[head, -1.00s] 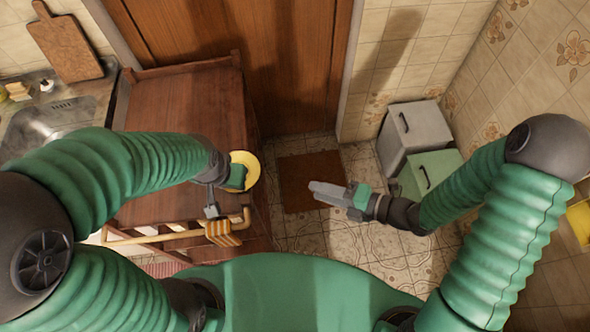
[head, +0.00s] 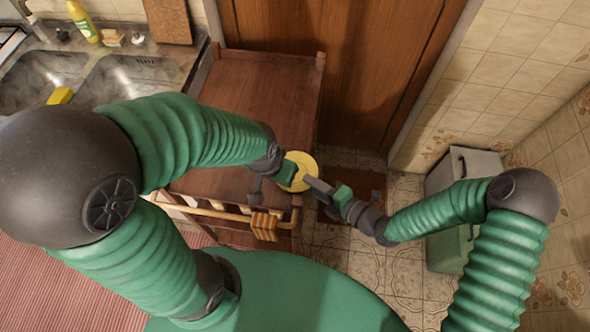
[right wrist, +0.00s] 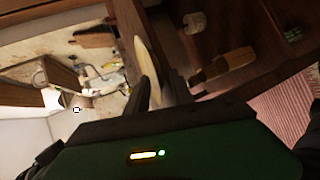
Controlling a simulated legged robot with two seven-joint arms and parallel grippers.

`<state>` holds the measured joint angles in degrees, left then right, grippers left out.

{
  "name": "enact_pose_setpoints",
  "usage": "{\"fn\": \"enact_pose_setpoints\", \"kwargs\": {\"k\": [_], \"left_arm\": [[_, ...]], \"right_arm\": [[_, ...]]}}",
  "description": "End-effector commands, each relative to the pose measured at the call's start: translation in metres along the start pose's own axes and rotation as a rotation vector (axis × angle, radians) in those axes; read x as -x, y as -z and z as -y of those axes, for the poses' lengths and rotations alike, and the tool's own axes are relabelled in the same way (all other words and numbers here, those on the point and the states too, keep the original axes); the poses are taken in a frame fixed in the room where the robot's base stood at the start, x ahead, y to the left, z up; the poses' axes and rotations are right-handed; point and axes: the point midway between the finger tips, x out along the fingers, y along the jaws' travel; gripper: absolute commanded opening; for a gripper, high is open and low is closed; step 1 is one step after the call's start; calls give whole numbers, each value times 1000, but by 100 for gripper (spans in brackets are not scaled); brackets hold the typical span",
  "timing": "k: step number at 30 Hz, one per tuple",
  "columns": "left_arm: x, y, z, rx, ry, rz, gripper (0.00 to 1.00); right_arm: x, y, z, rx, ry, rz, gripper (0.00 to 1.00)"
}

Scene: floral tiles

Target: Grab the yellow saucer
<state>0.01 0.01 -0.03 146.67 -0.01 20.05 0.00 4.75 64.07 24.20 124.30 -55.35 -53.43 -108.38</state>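The yellow saucer (head: 301,165) is at the right edge of the brown wooden cart (head: 285,80) in the head view. My left gripper (head: 285,178) is at its left side and overlaps it; its fingers are partly hidden. My right gripper (head: 314,185) reaches in from the right, its fingertips at the saucer's lower right rim. In the right wrist view the saucer (right wrist: 147,60) shows nearly edge-on, with its near rim between the dark fingers of my right gripper (right wrist: 158,88). I cannot tell whether the fingers press on it.
A striped orange cloth (head: 265,225) hangs on the cart's front rail. A sink (head: 125,80) and a yellow bottle (head: 82,20) are at the upper left. Grey and green bins (head: 452,245) stand at the right. A door is behind the cart.

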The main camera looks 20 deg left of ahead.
Motion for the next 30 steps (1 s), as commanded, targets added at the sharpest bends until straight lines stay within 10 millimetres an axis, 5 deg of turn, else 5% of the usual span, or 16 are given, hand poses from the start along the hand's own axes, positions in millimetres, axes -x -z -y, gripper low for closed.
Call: {"fn": "enact_pose_setpoints", "kwargs": {"k": [5,12,30], "left_arm": [[0,0,0,0,0,0,30],[0,0,0,-1,0,0,30],[0,0,0,-1,0,0,30]], "right_arm": [[1,0,-1,-1,-9,-3,32],[1,0,-1,-1,-8,-2,0],[2,-1,1,-4,-2,-1,0]]}}
